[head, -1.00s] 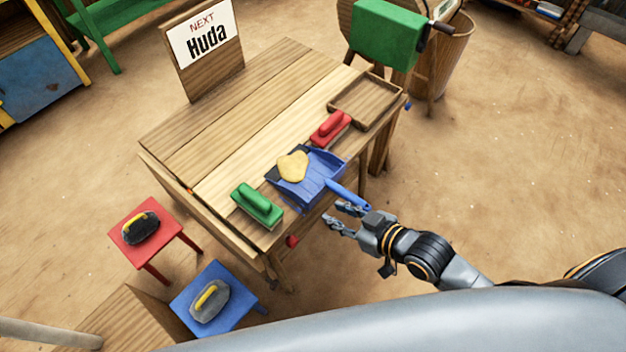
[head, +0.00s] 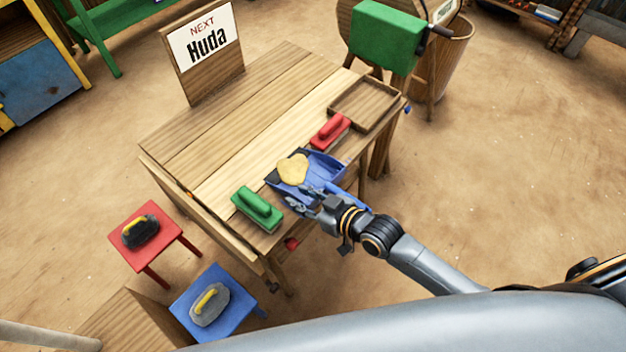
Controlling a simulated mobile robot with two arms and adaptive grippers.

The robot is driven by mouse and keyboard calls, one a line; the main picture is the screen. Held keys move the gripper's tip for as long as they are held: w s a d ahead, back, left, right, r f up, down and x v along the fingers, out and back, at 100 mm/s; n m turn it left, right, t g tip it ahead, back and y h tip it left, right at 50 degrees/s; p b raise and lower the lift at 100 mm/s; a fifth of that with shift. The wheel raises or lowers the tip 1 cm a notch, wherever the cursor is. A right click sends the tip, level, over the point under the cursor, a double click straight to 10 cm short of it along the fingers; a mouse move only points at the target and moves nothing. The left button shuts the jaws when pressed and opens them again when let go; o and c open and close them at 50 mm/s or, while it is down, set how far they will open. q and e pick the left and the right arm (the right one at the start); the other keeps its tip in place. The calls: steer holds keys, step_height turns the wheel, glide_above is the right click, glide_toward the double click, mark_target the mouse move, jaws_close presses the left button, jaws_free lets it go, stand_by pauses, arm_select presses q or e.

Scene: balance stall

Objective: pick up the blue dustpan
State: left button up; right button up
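The blue dustpan (head: 325,166) lies near the front right edge of the wooden table (head: 215,135). A yellow cloth-like piece (head: 293,169) rests on its left part. My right gripper (head: 312,197) is at the dustpan's near side, over the front edge of the pan and the start of its handle. Its fingers look spread apart, with nothing clearly held between them. The gripper covers part of the pan and handle, so contact is hard to tell. My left gripper is not in view.
A green brush (head: 257,207) lies just left of the gripper. A red brush (head: 330,130) and a wooden tray (head: 365,103) lie behind the dustpan. A red stool (head: 170,228) and a blue stool (head: 238,291), each bearing a brush, stand at the table's left front.

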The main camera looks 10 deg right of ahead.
steer(key=x, duration=0.3)
steer(key=shift+w+a+f, duration=0.1)
steer(key=shift+w+f, duration=0.05)
jaws_close()
step_height(320, 180, up, 10)
steer(key=shift+r+p, duration=0.1)
steer(key=shift+p, duration=0.3)
stand_by(0.4)
